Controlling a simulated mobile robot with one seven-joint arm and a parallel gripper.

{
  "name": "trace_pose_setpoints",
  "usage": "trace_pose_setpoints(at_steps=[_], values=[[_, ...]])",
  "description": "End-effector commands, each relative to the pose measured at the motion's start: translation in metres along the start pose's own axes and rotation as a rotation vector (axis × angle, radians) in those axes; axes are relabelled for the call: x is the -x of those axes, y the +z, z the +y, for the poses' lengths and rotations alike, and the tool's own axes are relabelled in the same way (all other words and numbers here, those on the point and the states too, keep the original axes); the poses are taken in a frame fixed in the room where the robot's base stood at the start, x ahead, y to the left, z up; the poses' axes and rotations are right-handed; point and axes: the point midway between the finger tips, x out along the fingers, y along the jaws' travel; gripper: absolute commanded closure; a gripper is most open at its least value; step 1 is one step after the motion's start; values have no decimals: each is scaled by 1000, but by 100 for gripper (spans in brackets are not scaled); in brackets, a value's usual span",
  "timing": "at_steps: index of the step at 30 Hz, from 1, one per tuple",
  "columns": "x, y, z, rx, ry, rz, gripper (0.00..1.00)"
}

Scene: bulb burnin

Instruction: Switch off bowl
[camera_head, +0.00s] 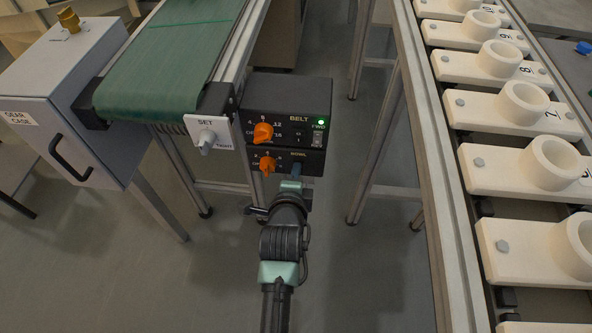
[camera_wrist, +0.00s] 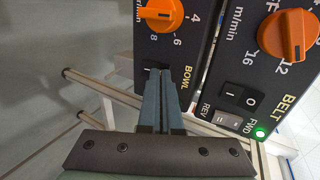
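The bowl control box (camera_head: 313,163) is the lower of two dark boxes under the green conveyor's end. Its orange knob (camera_head: 267,165) is at the left, with the label BOWL at the right. In the wrist view the BOWL panel (camera_wrist: 177,52) fills the upper middle, with its knob (camera_wrist: 161,14) at the top. My gripper (camera_wrist: 164,78) is shut and empty, its two fingertips together at the bowl switch (camera_wrist: 150,71). The fingers hide most of that switch, so its position and any contact cannot be told. In the head view my gripper (camera_head: 297,171) reaches the panel from below.
The belt box (camera_head: 285,93) sits just above, with an orange knob (camera_head: 263,132), a lit green lamp (camera_head: 319,123) and its own switches (camera_wrist: 239,95). A white SET plate (camera_head: 209,132) is at left. A rack of white numbered holders (camera_head: 505,160) stands at right.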

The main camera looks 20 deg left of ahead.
Motion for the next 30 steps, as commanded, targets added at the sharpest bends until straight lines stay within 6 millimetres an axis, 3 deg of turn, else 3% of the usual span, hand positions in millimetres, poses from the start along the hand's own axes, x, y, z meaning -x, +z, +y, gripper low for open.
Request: trace_pose_setpoints(at_steps=[19, 30], values=[[8, 0, -16, 0, -1, 0, 100], [8, 0, -15, 0, -1, 0, 100]])
